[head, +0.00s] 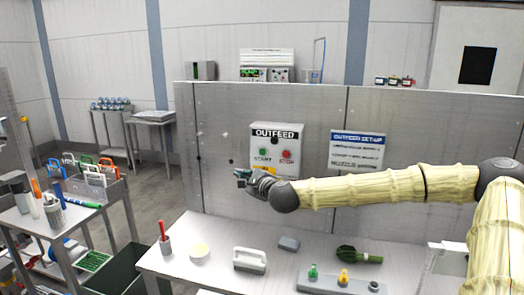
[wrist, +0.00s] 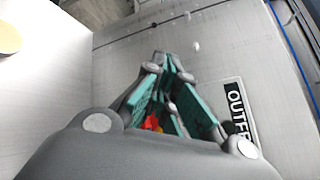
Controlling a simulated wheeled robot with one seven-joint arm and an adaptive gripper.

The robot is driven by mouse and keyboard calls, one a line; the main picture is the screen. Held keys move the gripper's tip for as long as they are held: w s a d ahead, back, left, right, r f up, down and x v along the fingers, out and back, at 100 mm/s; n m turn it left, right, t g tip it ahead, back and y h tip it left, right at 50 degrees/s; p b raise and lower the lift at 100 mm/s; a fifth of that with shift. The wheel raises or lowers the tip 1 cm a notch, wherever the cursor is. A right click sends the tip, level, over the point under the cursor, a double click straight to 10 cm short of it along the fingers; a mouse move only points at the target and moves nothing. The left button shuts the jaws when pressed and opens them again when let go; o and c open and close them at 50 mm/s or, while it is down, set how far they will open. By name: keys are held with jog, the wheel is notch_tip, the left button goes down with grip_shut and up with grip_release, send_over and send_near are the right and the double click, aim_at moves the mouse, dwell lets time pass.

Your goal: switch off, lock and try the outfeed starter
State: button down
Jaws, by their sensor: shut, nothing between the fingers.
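The outfeed starter (head: 277,140) is a light box on the grey panel, labelled OUTFEED, with a green START button (head: 263,153) and a red STOP button (head: 287,155). Yellow shows at its lower edge; my gripper and arm hide the rest there. My gripper (head: 241,177) is shut and empty, in front of the panel at the box's lower left. In the wrist view the gripper's teal fingers (wrist: 161,60) are together, with the OUTFEED label (wrist: 237,112) to their right. A red and yellow part (wrist: 152,123) shows between the finger links; its position cannot be read.
A set-up sign (head: 359,150) hangs right.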

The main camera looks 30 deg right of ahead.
aim_at(262, 152)
jog(key=shift+m+t+h, duration=0.3)
jog(key=shift+m+h, duration=0.2)
jog(key=shift+m, duration=0.2)
jog(key=d+r, duration=0.1)
jog(key=r, duration=0.1)
jog(key=d+r, duration=0.1)
jog(key=d, duration=0.1)
jog(key=shift+s+r, duration=0.1)
jog(key=shift+r, duration=0.25)
jog(key=w+d, duration=0.5)
jog(key=d, duration=0.1)
jog(key=shift+w+d+b, duration=0.3)
jog(key=shift+w+d, duration=0.05)
jog(key=shift+w, duration=0.05)
jog(key=shift+w+d+f, duration=0.1)
dwell(0.7)
jog(key=shift+w+d+b, duration=0.2)
jog(key=shift+b, duration=0.1)
